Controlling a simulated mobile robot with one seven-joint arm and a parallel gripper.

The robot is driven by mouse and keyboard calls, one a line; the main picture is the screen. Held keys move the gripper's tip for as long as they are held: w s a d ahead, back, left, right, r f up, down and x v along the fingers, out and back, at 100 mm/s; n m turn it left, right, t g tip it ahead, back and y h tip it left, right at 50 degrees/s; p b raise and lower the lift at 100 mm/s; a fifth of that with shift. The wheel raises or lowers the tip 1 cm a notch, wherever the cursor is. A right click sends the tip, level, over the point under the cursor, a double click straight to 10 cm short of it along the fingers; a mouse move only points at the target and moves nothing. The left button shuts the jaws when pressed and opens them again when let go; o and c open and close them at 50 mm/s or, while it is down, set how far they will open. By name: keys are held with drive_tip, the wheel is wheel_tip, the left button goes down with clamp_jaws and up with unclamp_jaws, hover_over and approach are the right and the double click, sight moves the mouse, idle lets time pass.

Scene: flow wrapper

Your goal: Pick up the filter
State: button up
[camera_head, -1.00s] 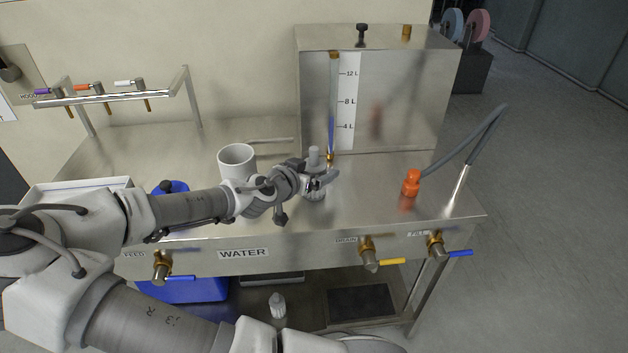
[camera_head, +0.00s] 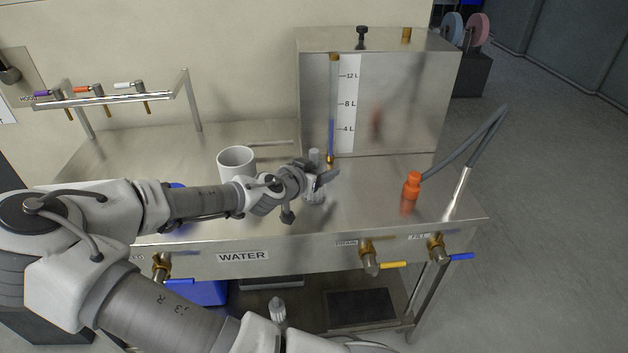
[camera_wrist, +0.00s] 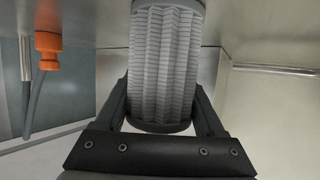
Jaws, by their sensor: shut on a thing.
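The filter (camera_wrist: 163,62) is a grey pleated cylinder with plain grey end caps, filling the middle of the wrist view. My gripper (camera_head: 318,183) is shut on it, one finger on each side. In the head view the filter (camera_head: 314,157) is upright near the middle of the steel worktop, partly hidden by my gripper. I cannot tell whether its base touches the worktop.
A white cup (camera_head: 236,160) stands left of my gripper. An orange fitting (camera_head: 412,186) with a grey hose stands to the right. A steel tank (camera_head: 400,100) with a level scale is behind. Valves (camera_head: 370,258) line the front edge. A pale ribbed object (camera_head: 278,309) is below.

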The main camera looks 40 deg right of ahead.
drive_tip(key=shift+r, duration=0.15)
drive_tip(key=shift+c, duration=0.2)
wheel_tip(320, 180, up, 4)
drive_tip(key=shift+r+p, duration=0.1)
drive_tip(key=shift+p, duration=0.75)
drive_tip(key=s+a+r+b, duration=0.1)
drive_tip(key=s+r+b, duration=0.4)
drive_tip(key=s, duration=0.6)
drive_tip(key=shift+s+a+r+b, duration=0.25)
drive_tip(key=shift+a+r+b, duration=0.1)
drive_tip(key=shift+r, duration=0.4)
